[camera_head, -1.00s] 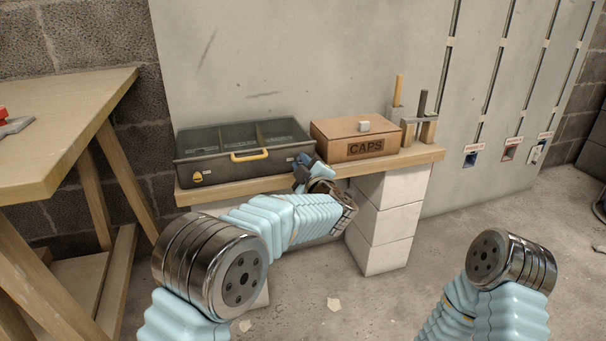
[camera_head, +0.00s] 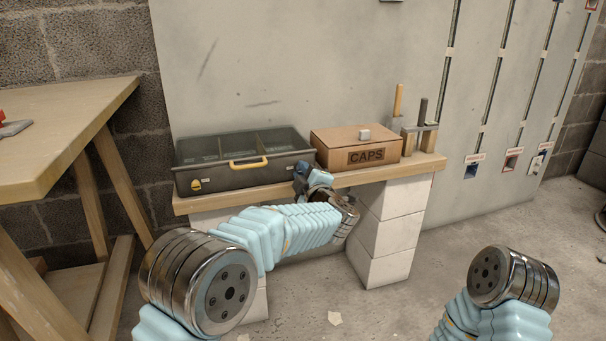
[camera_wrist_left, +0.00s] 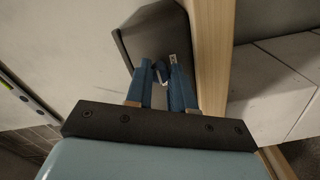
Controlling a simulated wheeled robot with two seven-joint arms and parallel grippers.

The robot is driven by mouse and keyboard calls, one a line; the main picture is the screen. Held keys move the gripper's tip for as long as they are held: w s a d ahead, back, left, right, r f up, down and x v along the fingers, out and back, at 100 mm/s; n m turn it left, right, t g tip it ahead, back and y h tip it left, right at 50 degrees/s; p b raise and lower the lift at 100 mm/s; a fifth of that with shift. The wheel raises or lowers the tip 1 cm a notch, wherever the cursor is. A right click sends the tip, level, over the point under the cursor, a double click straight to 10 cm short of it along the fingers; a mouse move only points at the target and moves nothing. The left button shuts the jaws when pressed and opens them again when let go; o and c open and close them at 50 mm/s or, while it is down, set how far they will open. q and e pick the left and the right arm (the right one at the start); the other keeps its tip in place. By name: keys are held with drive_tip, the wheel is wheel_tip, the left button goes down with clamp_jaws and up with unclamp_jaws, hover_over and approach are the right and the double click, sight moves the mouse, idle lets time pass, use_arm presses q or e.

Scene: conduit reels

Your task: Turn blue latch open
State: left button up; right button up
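A dark toolbox (camera_head: 217,181) with a clear-topped lid stands on the left of a wooden shelf. It has a yellow handle (camera_head: 248,163) and a yellow latch (camera_head: 195,185) at its front left. My left gripper (camera_head: 299,172) is at the front right end of the toolbox and hides that corner in the head view. In the left wrist view, a small dark blue latch (camera_wrist_left: 159,72) shows on the toolbox face (camera_wrist_left: 150,35), between the two blue fingertips of my left gripper (camera_wrist_left: 161,76). The fingers stand apart with a visible gap. My right gripper is out of view.
A cardboard CAPS box (camera_head: 336,151) stands close to the right of the toolbox, with a wooden tool holder (camera_head: 420,138) beyond it. The wooden shelf (camera_head: 385,172) rests on white blocks (camera_head: 385,230). A wooden workbench (camera_head: 60,130) stands at the left. Open floor lies to the right.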

use_arm(q)
drive_tip(key=o, duration=0.4)
drive_tip(key=p+v, duration=0.1)
drive_tip(key=v, duration=1.3)
